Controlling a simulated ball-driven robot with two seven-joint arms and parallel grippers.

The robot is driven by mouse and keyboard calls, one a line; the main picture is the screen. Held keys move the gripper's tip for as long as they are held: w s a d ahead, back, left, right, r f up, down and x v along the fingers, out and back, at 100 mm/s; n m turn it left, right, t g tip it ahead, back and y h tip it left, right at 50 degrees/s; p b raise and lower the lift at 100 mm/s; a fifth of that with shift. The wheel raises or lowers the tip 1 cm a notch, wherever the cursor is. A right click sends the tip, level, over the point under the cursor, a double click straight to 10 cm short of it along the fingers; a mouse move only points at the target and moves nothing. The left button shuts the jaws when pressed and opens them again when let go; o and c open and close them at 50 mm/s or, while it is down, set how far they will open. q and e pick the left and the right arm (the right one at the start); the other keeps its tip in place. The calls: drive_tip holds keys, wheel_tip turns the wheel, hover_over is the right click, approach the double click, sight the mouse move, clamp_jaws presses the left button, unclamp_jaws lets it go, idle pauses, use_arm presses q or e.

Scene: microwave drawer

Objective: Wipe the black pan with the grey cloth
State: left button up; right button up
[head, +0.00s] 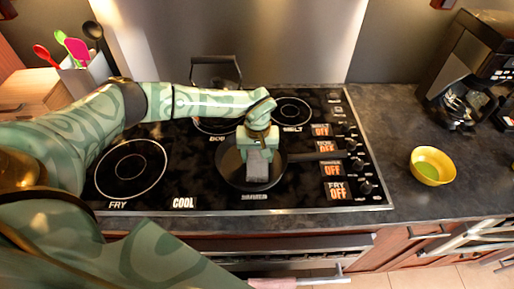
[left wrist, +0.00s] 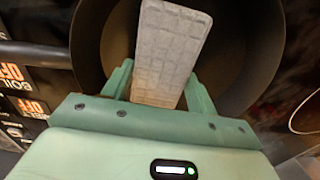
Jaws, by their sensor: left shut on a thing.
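The black pan (head: 234,179) sits on the front middle part of the stove, its handle (head: 318,156) pointing right. My left gripper (head: 258,152) is over the pan and shut on the grey cloth (head: 257,167). The cloth hangs down into the pan and looks like a stiff flat slab. In the left wrist view the cloth (left wrist: 172,45) sticks out between the fingers of the gripper (left wrist: 158,88), with the pan (left wrist: 238,50) around it. Whether the cloth touches the pan bottom I cannot tell. My right gripper is not in view.
The black stovetop (head: 190,185) has knobs along its right side. A yellow bowl (head: 432,166) and a coffee machine (head: 470,70) are on the right counter. A utensil holder (head: 88,75) stands at the left. The front left burner is clear.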

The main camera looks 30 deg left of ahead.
use_arm(q)
drive_tip(key=shift+w+a+f+b, duration=0.25)
drive_tip(key=shift+w+b, duration=0.25)
drive_tip(key=shift+b, duration=0.2)
drive_tip(key=shift+w+a+b, duration=0.35)
drive_tip(key=shift+w+b, duration=0.1)
drive_tip(key=shift+w, duration=0.15)
drive_tip(key=shift+r, duration=0.1)
drive_tip(key=shift+r, duration=0.15)
drive_tip(key=shift+r+p, duration=0.45)
drive_tip(key=shift+p, duration=0.2)
drive_tip(key=shift+s+a+p, duration=0.15)
drive_tip(key=shift+s+p, duration=0.85)
wheel_tip(320, 180, up, 6)
drive_tip(key=p, duration=0.4)
drive_tip(key=shift+f, duration=0.35)
